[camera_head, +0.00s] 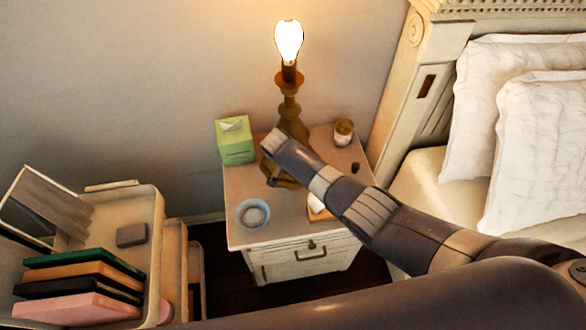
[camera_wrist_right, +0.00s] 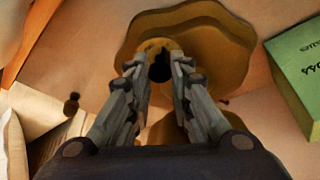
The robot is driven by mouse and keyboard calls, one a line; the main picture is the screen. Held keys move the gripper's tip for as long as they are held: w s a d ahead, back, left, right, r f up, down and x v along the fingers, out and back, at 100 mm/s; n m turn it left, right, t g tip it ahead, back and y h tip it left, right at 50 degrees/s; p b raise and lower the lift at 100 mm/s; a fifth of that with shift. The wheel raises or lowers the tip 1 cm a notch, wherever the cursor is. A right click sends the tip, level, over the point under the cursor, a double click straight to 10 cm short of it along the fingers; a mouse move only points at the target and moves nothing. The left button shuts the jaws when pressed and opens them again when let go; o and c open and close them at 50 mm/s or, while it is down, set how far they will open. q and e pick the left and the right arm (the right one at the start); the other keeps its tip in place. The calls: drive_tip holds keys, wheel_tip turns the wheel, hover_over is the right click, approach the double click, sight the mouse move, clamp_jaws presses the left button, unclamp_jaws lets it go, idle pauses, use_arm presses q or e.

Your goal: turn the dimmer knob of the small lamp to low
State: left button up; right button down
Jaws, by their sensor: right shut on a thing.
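The small lamp (camera_head: 289,108) stands on the nightstand against the wall. Its bare bulb is lit bright white, and its turned stem and base are brown-gold. In the right wrist view the lamp base (camera_wrist_right: 220,45) has a wavy edge, and the dark dimmer knob (camera_wrist_right: 160,70) shows near its middle. My right gripper (camera_wrist_right: 157,74) has one finger on each side of the knob and is shut on it. In the head view my right gripper (camera_head: 275,178) is at the lamp's base, and my arm hides part of it. The knob's setting cannot be read. My left gripper is not in view.
The nightstand (camera_head: 240,235) also holds a green tissue box (camera_head: 237,150), a blue bowl (camera_head: 253,214), a small jar (camera_head: 343,132) and an orange-edged item (camera_head: 318,208) partly behind my arm. A cart with books (camera_head: 85,270) stands left; the bed with pillows (camera_head: 540,140) is right.

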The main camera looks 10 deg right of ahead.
drive_tip(key=shift+m, duration=0.4)
drive_tip(key=c, duration=1.4)
unclamp_jaws()
drive_tip(key=shift+c, duration=0.2)
drive_tip(key=v, duration=1.2)
drive_tip(key=shift+a, duration=0.15)
drive_tip(key=shift+f, duration=0.1)
